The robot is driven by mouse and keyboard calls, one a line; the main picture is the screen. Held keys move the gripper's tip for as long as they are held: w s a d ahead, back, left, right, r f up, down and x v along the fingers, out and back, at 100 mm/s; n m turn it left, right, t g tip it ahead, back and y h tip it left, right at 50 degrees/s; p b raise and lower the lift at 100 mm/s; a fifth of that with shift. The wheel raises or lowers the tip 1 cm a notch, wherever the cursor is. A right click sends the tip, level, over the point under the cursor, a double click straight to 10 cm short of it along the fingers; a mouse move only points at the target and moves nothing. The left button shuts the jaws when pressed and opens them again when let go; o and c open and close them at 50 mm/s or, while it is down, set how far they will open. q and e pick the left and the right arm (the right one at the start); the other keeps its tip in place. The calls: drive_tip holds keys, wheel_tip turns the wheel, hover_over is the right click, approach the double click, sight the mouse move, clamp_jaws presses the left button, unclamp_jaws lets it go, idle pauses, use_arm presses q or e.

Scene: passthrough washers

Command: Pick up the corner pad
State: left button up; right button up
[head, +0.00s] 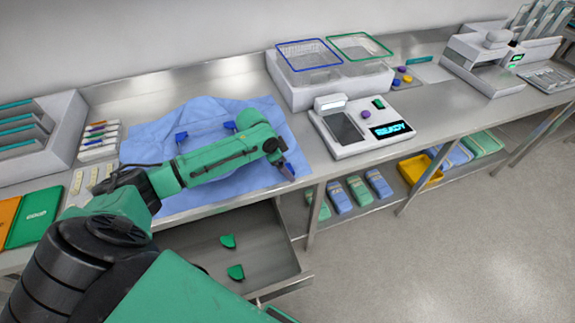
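Two small green pieces that look like corner pads lie in the open metal drawer below the counter, one farther back (228,241) and one nearer the front (236,272). My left arm reaches across the counter from the left. Its gripper (287,169) is over the right edge of the blue cloth (205,112), close to a small blue piece. I cannot tell whether the gripper touches or holds that piece. Two more blue pieces (181,137) (230,126) stand on the cloth behind the arm, which hides the middle of the cloth. My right gripper is not in view.
A twin-basket washer (330,85) and a device reading READY (365,127) stand right of the cloth. Green and orange trays (35,216) lie at left. The lower shelf holds blue and green packs and a yellow bin (420,170). Floor at right is clear.

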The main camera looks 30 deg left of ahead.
use_arm(q)
drive_tip(key=c, duration=0.5)
clamp_jaws()
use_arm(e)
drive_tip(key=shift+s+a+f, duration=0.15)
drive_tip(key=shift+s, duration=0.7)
